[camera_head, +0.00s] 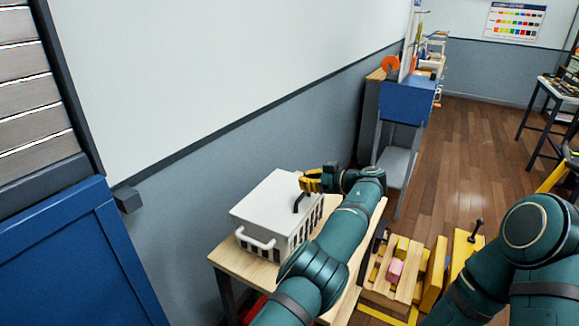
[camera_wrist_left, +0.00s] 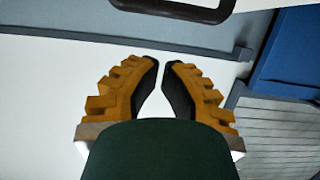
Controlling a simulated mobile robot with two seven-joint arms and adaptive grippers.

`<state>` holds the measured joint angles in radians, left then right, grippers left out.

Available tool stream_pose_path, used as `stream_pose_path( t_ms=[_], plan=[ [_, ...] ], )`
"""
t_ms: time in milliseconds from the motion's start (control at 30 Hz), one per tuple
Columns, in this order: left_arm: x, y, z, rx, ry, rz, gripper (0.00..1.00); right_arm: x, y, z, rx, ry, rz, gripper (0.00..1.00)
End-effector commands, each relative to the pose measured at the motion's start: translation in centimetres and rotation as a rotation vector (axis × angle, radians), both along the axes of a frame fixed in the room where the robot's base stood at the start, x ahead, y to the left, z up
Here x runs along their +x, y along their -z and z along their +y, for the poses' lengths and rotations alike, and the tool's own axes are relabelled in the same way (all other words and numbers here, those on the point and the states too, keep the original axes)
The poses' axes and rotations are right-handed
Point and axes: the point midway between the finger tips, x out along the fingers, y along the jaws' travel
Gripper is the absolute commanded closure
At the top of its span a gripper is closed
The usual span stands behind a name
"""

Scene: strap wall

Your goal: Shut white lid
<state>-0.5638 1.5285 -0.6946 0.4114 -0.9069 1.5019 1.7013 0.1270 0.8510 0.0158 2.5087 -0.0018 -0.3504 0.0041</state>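The white lid (camera_head: 272,200) spans the top of a white slotted box on the table at the wall. I cannot tell whether a gap is left under its edge. A dark handle (camera_head: 298,203) shows at the lid's right side; a dark bar, seemingly the same handle, crosses the top of the left wrist view (camera_wrist_left: 180,8). My left gripper (camera_head: 309,182) is by the lid's far right corner, close to the handle; contact is unclear. Its yellow fingers (camera_wrist_left: 162,66) nearly meet at the tips, with nothing between them. My right gripper is out of view.
The box has a white side handle (camera_head: 257,241) at its near end. It stands on a wooden table (camera_head: 245,265). A pallet of yellow and wooden pieces (camera_head: 398,275) is right of the table. A blue cabinet (camera_head: 408,102) stands beyond. Wood floor (camera_head: 465,150) is open at right.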

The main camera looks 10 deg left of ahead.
Motion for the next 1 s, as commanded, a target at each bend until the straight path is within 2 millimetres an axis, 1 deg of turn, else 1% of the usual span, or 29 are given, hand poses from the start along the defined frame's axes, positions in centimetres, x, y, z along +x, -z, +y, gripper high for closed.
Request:
stream_pose_path(
  t_ms=[33, 133, 300, 400, 600, 1000],
  plan=[
    [0.0, 1.1, -0.4, 0.001, 0.002, 0.002, 1.0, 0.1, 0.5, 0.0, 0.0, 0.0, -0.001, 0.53],
    [-0.2, 2.4, -1.0, 0.0, 0.001, 0.002, 1.0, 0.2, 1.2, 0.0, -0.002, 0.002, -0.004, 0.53],
    [-0.3, 3.8, -1.4, 0.0, -0.001, 0.001, 1.0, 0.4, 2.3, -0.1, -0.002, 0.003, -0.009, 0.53],
    [-0.3, 4.3, -1.4, 0.0, 0.0, 0.002, 1.0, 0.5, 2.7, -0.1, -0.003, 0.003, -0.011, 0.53],
    [-0.3, 4.8, -1.5, -0.001, -0.001, 0.002, 1.0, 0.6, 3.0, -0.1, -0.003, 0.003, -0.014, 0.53],
    [-0.3, 4.8, -1.5, -0.001, -0.001, 0.002, 1.0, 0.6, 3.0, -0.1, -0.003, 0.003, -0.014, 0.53]
  ],
)
